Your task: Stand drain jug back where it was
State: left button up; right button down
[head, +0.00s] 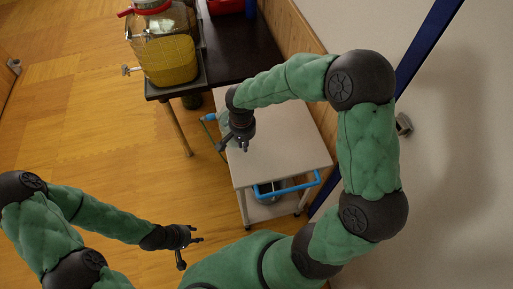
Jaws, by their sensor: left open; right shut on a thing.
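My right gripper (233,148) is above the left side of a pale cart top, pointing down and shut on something. A small blue-teal piece (209,117), likely part of the drain jug, shows just left of its wrist. The rest of it is hidden behind my gripper, so I cannot tell its tilt or contents. A tapped glass jar (170,62) with yellow contents stands on the dark table, its tap (130,70) on the left. My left gripper (191,251) is open and empty, low over the wooden floor and well away from the jug.
The dark table (245,45) carries a red container (226,6) at the back. A wall borders the right. The cart's visible top is clear.

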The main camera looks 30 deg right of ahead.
jog(key=s+m, duration=0.1)
jog(key=m, duration=0.2)
jog(key=s+d+r+m+b, duration=0.1)
jog(key=m, duration=0.3)
jog(key=s+d+m, duration=0.1)
jog(key=m, duration=0.2)
jog(key=shift+s+r+m, duration=0.25)
jog(key=shift+r+m, duration=0.05)
jog(key=shift+m, duration=0.1)
jog(key=shift+n+b, duration=0.3)
jog(key=shift+b, duration=0.1)
jog(key=shift+n, duration=0.4)
jog(key=shift+a+f+b, duration=0.1)
jog(key=shift+f+b, duration=2.75)
jog(key=shift+f, duration=0.05)
jog(key=shift+b, duration=0.35)
jog(key=shift+f+b, duration=0.6)
jog(key=shift+s, duration=0.1)
